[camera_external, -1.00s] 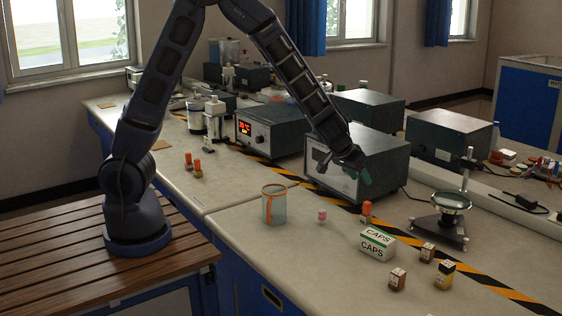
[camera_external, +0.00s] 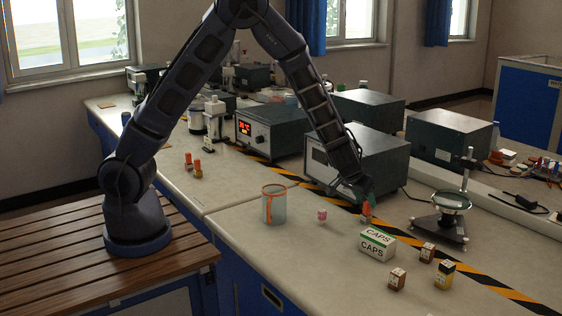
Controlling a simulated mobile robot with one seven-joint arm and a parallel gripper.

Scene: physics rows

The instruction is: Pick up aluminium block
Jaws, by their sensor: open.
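I cannot make out an aluminium block for certain in the external view; it may be hidden or too small to tell. My gripper (camera_external: 364,194) is open and points down, low over the right part of the bench. It is just above or behind an orange-capped vial (camera_external: 366,215), with the CAPS box (camera_external: 377,243) just in front. The gap between its fingers is too small to see clearly, and I cannot tell whether it touches the vial.
A glass jar with an orange band (camera_external: 273,206) and a small pink item (camera_external: 322,215) stand left of my gripper. Small brown bottles (camera_external: 397,279) stand at the front right. A lens stand (camera_external: 452,205) is to the right. A grey instrument (camera_external: 370,160) stands close behind.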

